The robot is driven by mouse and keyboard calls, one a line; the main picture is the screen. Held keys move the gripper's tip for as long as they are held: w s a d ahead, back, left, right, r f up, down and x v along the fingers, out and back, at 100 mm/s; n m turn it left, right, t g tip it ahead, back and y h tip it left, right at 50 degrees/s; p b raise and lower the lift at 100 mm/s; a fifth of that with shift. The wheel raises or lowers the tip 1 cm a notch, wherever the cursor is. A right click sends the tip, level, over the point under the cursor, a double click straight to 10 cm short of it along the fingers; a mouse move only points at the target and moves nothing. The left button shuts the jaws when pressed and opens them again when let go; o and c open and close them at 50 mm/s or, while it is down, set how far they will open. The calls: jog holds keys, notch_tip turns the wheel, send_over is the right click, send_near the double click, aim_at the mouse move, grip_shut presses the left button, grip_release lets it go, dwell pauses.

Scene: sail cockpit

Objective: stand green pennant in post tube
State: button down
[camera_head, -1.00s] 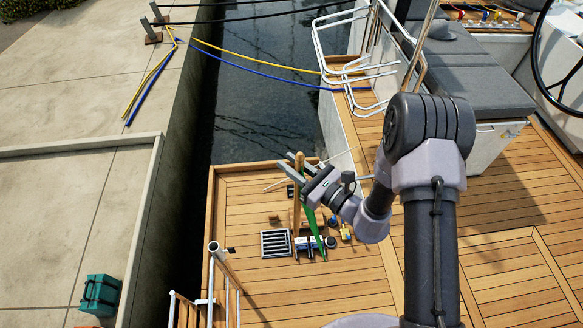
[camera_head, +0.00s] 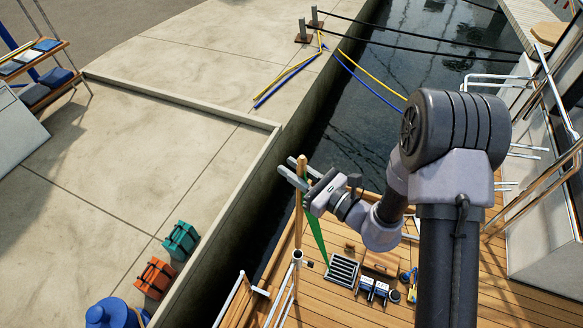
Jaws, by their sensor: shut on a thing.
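The green pennant (camera_head: 313,235) hangs from a wooden staff (camera_head: 299,215) that stands nearly upright. My gripper (camera_head: 297,176) is shut on the staff near its top. The green cloth slants down to the right of the staff. The post tube (camera_head: 297,256) is a pale round-topped tube on the stern rail. In the picture the staff's lower end lines up with the tube's mouth. Whether it is above, behind or inside the tube I cannot tell.
A dark grating (camera_head: 342,270), a wooden box (camera_head: 382,262) and small blue-and-white items (camera_head: 372,289) lie on the teak deck. Water (camera_head: 350,130) separates the boat from the quay. A green bag (camera_head: 180,240) and an orange bag (camera_head: 155,277) stand on the quay.

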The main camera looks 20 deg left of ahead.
notch_tip(320, 180, down, 14)
jog(key=b, duration=1.2)
jog(key=shift+f, duration=0.25)
jog(key=c, duration=1.2)
grip_release()
jog(key=b+v, duration=0.1)
jog(key=v, duration=1.6)
jog(key=shift+d, duration=0.15)
